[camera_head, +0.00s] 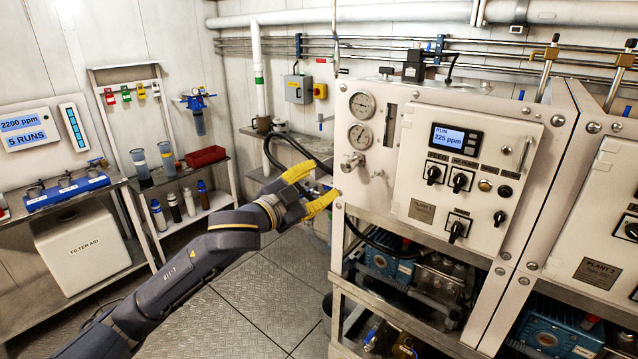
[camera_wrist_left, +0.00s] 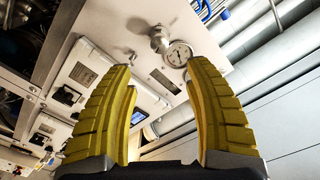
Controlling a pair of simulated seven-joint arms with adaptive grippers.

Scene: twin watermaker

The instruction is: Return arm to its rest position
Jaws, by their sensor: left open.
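My left arm comes in from the lower left in the head view. Its left gripper (camera_head: 318,188) has yellow fingers spread apart with nothing between them. It is in the air just left of the white plant panel (camera_head: 398,207), near a valve knob (camera_head: 352,162) under two gauges. In the left wrist view the fingers of the left gripper (camera_wrist_left: 165,100) stand wide apart, with a gauge (camera_wrist_left: 178,54) and a valve (camera_wrist_left: 158,38) on the panel beyond them. I cannot tell whether a finger touches the panel edge. My right gripper is not in view.
A shelf (camera_head: 185,172) with filters and a red bin (camera_head: 206,156) stands behind at left. A filter aid box (camera_head: 82,250) sits under the left bench. A black hose (camera_head: 285,140) runs behind the gripper. The metal floor (camera_head: 262,300) between bench and plant frame is clear.

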